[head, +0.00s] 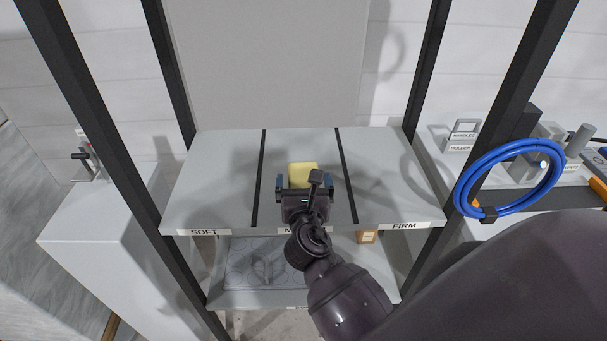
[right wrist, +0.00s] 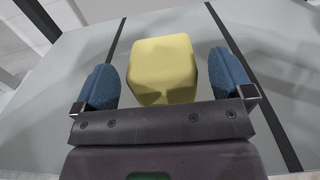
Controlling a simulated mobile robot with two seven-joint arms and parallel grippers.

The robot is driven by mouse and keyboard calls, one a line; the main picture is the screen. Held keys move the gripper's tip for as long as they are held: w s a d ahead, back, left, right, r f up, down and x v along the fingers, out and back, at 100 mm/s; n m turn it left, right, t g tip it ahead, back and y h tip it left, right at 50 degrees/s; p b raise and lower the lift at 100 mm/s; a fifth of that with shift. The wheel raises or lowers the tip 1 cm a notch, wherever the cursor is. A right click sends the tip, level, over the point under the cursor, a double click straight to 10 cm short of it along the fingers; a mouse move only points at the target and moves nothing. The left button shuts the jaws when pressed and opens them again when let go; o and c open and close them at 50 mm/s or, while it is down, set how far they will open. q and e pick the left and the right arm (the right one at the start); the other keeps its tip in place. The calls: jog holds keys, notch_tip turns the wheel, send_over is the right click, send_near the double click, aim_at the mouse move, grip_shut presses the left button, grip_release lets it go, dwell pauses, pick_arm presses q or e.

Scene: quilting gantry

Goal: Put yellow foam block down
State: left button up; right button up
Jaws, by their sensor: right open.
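The yellow foam block (head: 303,172) rests on the grey shelf top (head: 215,180), in the middle section between two black divider strips. My right gripper (head: 306,183) is over that section, with its fingers on either side of the block. In the right wrist view the yellow foam block (right wrist: 162,68) sits between the blue finger pads of my right gripper (right wrist: 163,82), with a gap on both sides. The gripper is open and not holding it. My left gripper is not in view.
The front edge has a SOFT label (head: 204,232) at left and a FIRM label (head: 404,226) at right; the middle label is mostly hidden. Black posts frame the shelf. A lower shelf holds a small box (head: 367,237). A blue hose coil (head: 510,178) hangs at right. The side sections are clear.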

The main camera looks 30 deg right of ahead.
jog(key=v, duration=0.8)
jog(key=shift+s+a+b, duration=0.2)
jog(key=shift+b, duration=0.25)
jog(key=shift+s, duration=0.1)
